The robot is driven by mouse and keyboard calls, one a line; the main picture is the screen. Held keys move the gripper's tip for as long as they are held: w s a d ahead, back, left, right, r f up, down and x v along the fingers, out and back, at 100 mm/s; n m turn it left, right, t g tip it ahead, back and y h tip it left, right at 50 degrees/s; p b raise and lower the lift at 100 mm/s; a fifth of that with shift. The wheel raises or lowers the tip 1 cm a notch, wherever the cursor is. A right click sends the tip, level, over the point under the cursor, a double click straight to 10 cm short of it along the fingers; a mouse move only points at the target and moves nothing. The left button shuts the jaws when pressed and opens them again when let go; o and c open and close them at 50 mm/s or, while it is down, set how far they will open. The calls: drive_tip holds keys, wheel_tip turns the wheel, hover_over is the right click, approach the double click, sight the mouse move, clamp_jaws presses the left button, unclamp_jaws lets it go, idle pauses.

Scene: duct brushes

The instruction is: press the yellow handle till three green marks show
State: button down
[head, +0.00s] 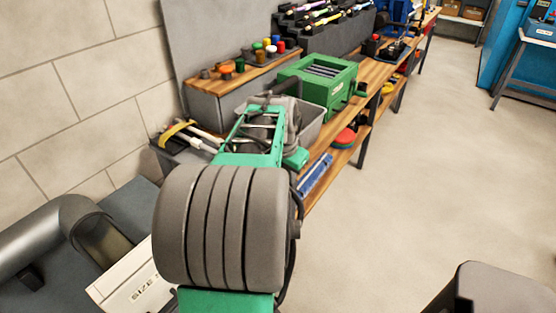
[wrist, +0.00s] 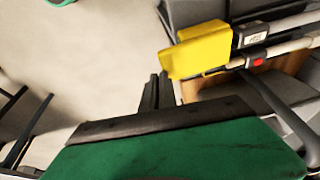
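The yellow handle (wrist: 200,48) is large in the upper right of the wrist view, on the end of a pale grey lever. In the head view the yellow handle (head: 178,131) shows small beside the wall, left of my green arm link. A small red mark (wrist: 258,61) shows on the lower pale bar; I see no green mark there. My gripper (wrist: 157,88) shows as two dark fingers close together, with nothing between them. They look just below and left of the handle, apart from it. In the head view my arm hides the fingers.
A wooden bench (head: 375,72) runs along the wall to the back right. A grey duct pipe (head: 40,240) lies at lower left. The floor on the right is open.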

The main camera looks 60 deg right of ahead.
drive_tip(key=shift+s+f, duration=0.15)
drive_tip(key=shift+f, duration=0.25)
drive_tip(key=shift+a, duration=0.1)
drive_tip(key=s+p+v, duration=0.2)
drive_tip(key=s+v, duration=0.1)
drive_tip(key=v, duration=1)
drive_tip(key=shift+d+r, duration=0.25)
drive_tip(key=shift+r, duration=0.1)
